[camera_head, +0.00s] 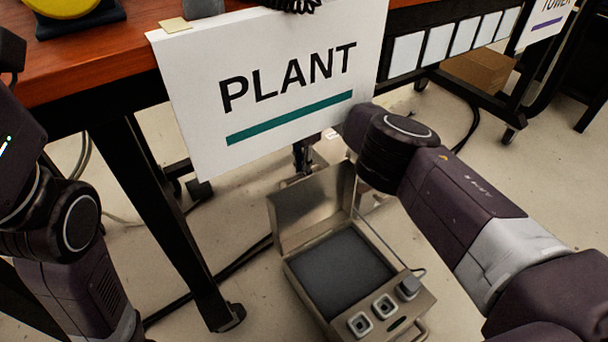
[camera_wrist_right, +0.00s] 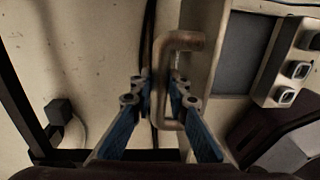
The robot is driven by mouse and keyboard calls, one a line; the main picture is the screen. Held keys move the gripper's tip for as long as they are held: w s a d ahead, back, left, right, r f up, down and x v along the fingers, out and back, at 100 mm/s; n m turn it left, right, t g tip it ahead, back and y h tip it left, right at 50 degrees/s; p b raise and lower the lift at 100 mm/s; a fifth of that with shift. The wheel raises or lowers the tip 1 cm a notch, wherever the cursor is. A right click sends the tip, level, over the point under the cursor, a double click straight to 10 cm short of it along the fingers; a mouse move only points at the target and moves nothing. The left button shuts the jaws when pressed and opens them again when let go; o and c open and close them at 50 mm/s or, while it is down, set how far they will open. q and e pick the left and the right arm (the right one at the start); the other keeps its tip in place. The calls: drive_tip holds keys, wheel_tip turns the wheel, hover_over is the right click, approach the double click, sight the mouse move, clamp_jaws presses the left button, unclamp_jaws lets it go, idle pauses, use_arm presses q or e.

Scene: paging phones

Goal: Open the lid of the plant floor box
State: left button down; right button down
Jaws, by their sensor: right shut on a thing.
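The plant floor box (camera_head: 405,292) is a metal case on the floor below the PLANT sign. Its lid (camera_head: 308,210) stands raised at the far side, roughly upright, and the dark grey inside (camera_head: 340,270) shows. In the right wrist view, my right gripper (camera_wrist_right: 159,90) has its blue fingers closed on a brownish bar handle (camera_wrist_right: 182,40) beside the box. In the head view my right arm reaches down behind the sign and lid, where its fingers are mostly hidden. My left arm is at the left edge; its gripper is out of view.
The white PLANT sign (camera_head: 285,95) hangs from the wooden table (camera_head: 95,55), close to my right arm. A black table leg (camera_head: 180,235) stands left of the box. Cables run over the floor. The box front has sockets and a plug (camera_head: 408,287).

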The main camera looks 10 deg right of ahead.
drive_tip(key=shift+w+a+f, duration=0.2)
drive_tip(key=shift+w+a, duration=0.1)
drive_tip(key=shift+w, duration=0.05)
drive_tip(key=c, duration=1.8)
unclamp_jaws()
drive_tip(key=shift+a+f, duration=0.1)
drive_tip(key=shift+f, duration=0.05)
drive_tip(key=shift+c, duration=0.2)
wheel_tip(320, 180, up, 12)
drive_tip(key=shift+w, duration=0.4)
drive_tip(key=shift+a, duration=0.1)
